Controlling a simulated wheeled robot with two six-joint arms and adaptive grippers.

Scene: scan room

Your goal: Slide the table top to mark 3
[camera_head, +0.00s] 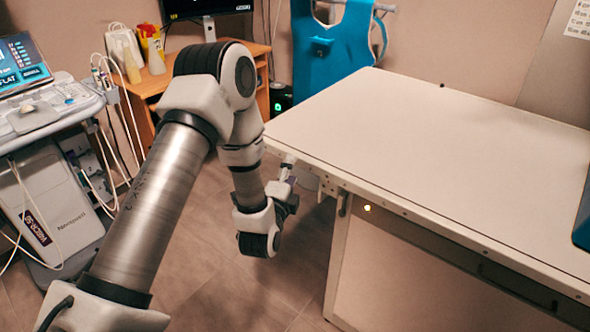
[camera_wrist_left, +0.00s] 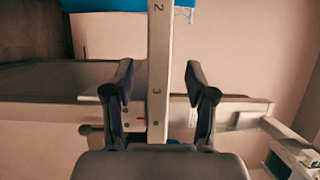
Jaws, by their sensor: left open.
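The pale table top (camera_head: 440,150) fills the right of the head view, with a metal side edge below it. My left gripper (camera_head: 288,172) is beside its near left corner; the arm partly hides this spot. In the left wrist view, a narrow pale strip (camera_wrist_left: 158,50) bears the numerals 2 and 3. Numeral 3 is level with my left gripper's fingers (camera_wrist_left: 160,78), which stand open on either side of the strip, with gaps showing. My right gripper is not in view.
An ultrasound cart (camera_head: 50,165) stands at the left. A wooden desk (camera_head: 145,85) with a monitor is behind my arm. A blue apron (camera_head: 330,45) hangs beyond the table. Floor shows left of the table.

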